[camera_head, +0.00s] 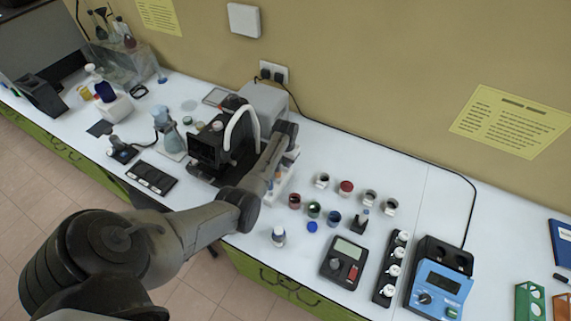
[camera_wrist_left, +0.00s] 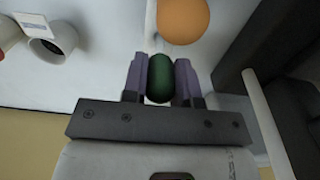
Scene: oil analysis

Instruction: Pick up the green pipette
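The green pipette (camera_wrist_left: 160,86) shows in the left wrist view as a dark green rounded bulb. My left gripper (camera_wrist_left: 161,70) has its two purple fingers on either side of this bulb, with no clear gap on either side, so it looks shut on it. In the head view my left arm reaches from the lower left to a white rack (camera_head: 284,186) beside the black instrument. My arm hides most of the rack, and I cannot make out the green pipette there. An orange bulb (camera_wrist_left: 183,18) is just beyond the fingers in the wrist view. My right gripper is not in view.
A black instrument (camera_head: 205,150) stands close to the left of my wrist. Several small jars, such as a red one (camera_head: 346,187), stand to the right. A dark meter (camera_head: 344,262) and a blue device (camera_head: 438,288) stand further right. The wall is behind.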

